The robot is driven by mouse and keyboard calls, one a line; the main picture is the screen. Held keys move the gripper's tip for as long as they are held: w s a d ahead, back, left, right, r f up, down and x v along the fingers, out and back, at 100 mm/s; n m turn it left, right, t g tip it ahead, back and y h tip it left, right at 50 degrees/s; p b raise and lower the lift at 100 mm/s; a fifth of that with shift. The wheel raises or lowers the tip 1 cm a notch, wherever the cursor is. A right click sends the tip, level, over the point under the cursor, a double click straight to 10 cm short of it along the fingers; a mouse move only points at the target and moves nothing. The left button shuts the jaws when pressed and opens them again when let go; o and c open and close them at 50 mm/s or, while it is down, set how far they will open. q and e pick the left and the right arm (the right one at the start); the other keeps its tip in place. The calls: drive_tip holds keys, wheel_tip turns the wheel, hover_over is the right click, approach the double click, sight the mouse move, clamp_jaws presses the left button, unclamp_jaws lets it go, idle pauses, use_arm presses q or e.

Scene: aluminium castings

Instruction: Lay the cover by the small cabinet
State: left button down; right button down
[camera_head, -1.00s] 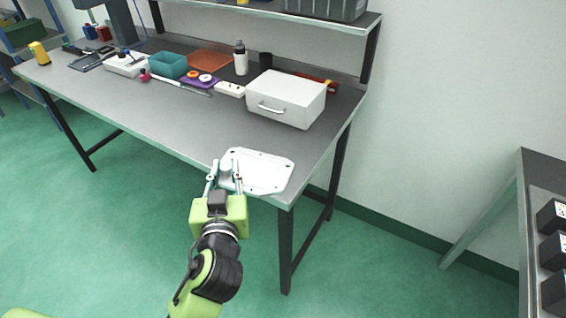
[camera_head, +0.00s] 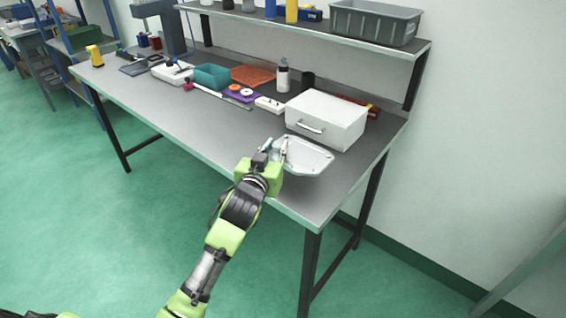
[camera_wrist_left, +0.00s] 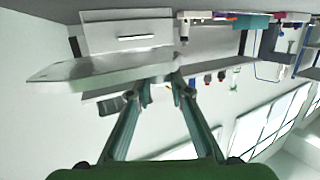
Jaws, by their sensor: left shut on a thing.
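The cover is a pale, flat metal plate (camera_head: 306,157) with raised edges and small holes. My left gripper (camera_head: 273,150) is shut on its left edge in the head view. The cover is just in front of the small white cabinet (camera_head: 326,118), over the bench's front part; I cannot tell whether it touches the top. In the left wrist view the cover (camera_wrist_left: 100,74) reaches left from my fingers (camera_wrist_left: 160,92), and the cabinet (camera_wrist_left: 130,37) shows behind it. My right gripper is not in view.
The grey bench top (camera_head: 200,128) is clear left of the cover. A white power strip (camera_head: 270,105), a purple tray (camera_head: 242,95), a teal bin (camera_head: 212,76) and a bottle (camera_head: 283,76) stand further back. A shelf with a grey crate (camera_head: 375,22) hangs above the cabinet.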

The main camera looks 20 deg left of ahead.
use_arm(q)
drive_tip(key=w+f, duration=0.1)
drive_tip(key=f, duration=0.1)
drive_tip(key=w+f, duration=0.2)
drive_tip(key=shift+w+d, duration=0.1)
drive_tip(key=shift+w+f, duration=0.35)
drive_tip(key=shift+f, duration=0.15)
wheel_tip(320, 180, down, 3)
drive_tip(key=shift+w+f, duration=0.15)
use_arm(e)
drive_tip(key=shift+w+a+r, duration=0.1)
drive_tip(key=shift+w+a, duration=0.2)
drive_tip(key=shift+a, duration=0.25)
use_arm(q)
drive_tip(key=c, duration=2)
unclamp_jaws()
drive_tip(key=shift+f, duration=0.15)
drive_tip(key=shift+o, duration=0.8)
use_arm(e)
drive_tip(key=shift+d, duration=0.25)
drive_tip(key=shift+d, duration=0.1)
